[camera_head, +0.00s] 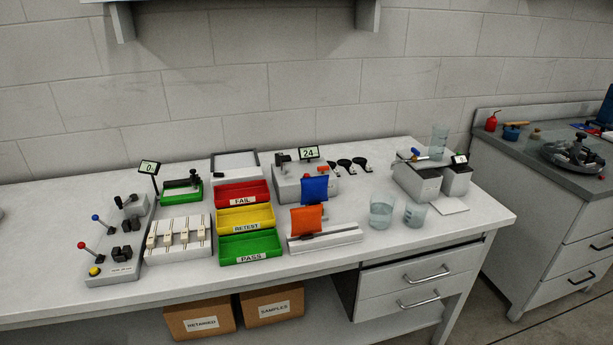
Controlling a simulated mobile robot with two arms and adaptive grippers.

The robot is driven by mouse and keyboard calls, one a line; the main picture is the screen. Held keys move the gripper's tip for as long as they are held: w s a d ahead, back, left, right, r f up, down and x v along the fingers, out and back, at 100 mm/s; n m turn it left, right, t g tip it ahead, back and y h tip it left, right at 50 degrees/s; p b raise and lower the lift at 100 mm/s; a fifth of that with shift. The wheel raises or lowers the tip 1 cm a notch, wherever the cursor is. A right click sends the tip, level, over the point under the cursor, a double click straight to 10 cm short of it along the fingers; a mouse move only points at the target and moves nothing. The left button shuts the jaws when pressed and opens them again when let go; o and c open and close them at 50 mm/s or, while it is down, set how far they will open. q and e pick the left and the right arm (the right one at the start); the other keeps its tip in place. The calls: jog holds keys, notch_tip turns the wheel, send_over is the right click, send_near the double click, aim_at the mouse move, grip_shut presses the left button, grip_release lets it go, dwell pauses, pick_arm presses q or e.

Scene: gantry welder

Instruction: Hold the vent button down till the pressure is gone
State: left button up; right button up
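No button carries a vent label that I can read. A small yellow round button (94,271) sits at the front left of a grey lever panel (118,266) on the bench's left end. A small orange-red part (323,171) sits on a grey fixture (291,188) at the back middle; I cannot tell if it is a button. A display (309,153) above that fixture reads 24. A display (149,168) at the left reads 0. A third display (460,159) at the right is too small to read surely. Neither gripper is in view.
Red (229,195), yellow (232,222) and green (234,250) bins stand mid-bench. A blue and an orange flap stand right of them. Two glass beakers (381,214) (413,215) stand at the front right. The bench's front right corner is clear.

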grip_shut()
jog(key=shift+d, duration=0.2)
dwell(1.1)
